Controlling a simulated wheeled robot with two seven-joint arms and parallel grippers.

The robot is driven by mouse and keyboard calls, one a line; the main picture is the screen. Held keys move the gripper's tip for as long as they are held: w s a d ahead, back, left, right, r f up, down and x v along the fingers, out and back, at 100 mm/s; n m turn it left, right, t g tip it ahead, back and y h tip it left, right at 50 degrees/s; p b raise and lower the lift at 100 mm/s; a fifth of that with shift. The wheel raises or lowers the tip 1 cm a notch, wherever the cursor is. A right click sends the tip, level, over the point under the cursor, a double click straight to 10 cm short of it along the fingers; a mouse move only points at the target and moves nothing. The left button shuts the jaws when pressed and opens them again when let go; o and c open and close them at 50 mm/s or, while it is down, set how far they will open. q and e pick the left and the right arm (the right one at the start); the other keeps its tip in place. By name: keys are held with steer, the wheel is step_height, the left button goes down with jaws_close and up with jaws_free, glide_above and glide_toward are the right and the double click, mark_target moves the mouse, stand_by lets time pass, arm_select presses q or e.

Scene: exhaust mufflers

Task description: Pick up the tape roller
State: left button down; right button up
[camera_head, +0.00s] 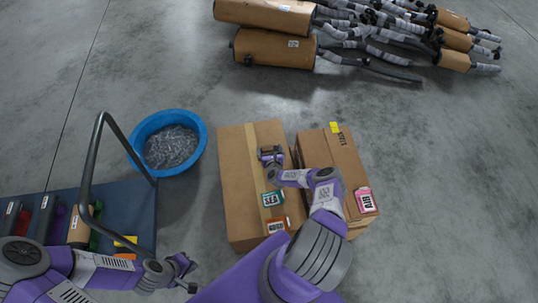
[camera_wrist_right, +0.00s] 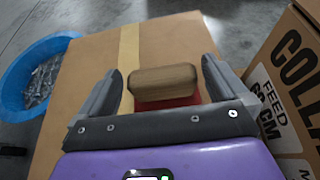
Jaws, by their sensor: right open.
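The tape roller shows in the right wrist view as a wooden handle (camera_wrist_right: 165,82) with a red part (camera_wrist_right: 168,101) below it, over the top of a cardboard box. My right gripper (camera_wrist_right: 163,80) is open, with one finger on each side of the handle. In the head view my right gripper (camera_head: 271,156) is above the left cardboard box (camera_head: 239,190) and hides the roller. I cannot tell whether the fingers touch the handle. My left gripper (camera_head: 187,272) is open and empty at the lower left, away from the roller.
A second cardboard box (camera_head: 318,150) stands to the right. Labels reading SEA (camera_head: 272,199) and AIR (camera_head: 366,200) lie on the boxes. A blue basin (camera_head: 196,165) and a dark cart (camera_head: 145,215) with a handle are at left. Mufflers (camera_head: 275,50) lie at the back; grey floor is clear at right.

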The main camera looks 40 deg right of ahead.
steer(key=c, duration=1.3)
